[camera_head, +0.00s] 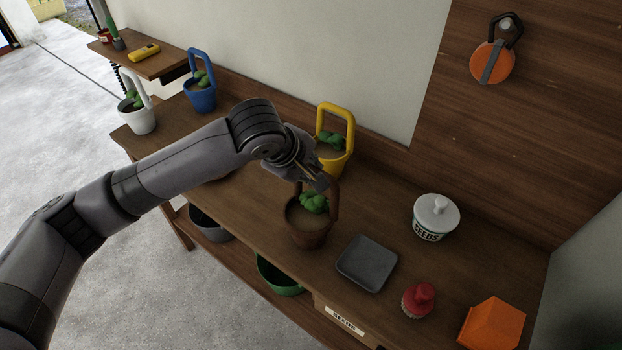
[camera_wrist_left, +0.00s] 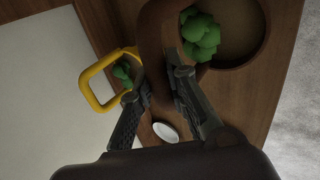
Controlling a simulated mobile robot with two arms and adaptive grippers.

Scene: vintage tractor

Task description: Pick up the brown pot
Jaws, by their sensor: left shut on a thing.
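The brown pot (camera_head: 308,232) holds a green plant and has a tall looped brown handle. In the head view it stands at the middle of the wooden bench, upright or nearly so; I cannot tell whether its base touches the bench. My left gripper (camera_head: 318,184) reaches in from the left and is at the top of the handle. In the left wrist view the brown pot (camera_wrist_left: 262,45) is at the upper right, and its handle passes between the fingers of my left gripper (camera_wrist_left: 160,88), which is shut on it. My right gripper is not in view.
A yellow pot (camera_head: 334,155) stands just behind the brown pot. A grey square tray (camera_head: 367,263) lies to its right, with a seeds jar (camera_head: 436,217), a red object (camera_head: 419,300) and an orange object (camera_head: 492,324) beyond. Blue (camera_head: 202,97) and white (camera_head: 138,118) pots stand at left.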

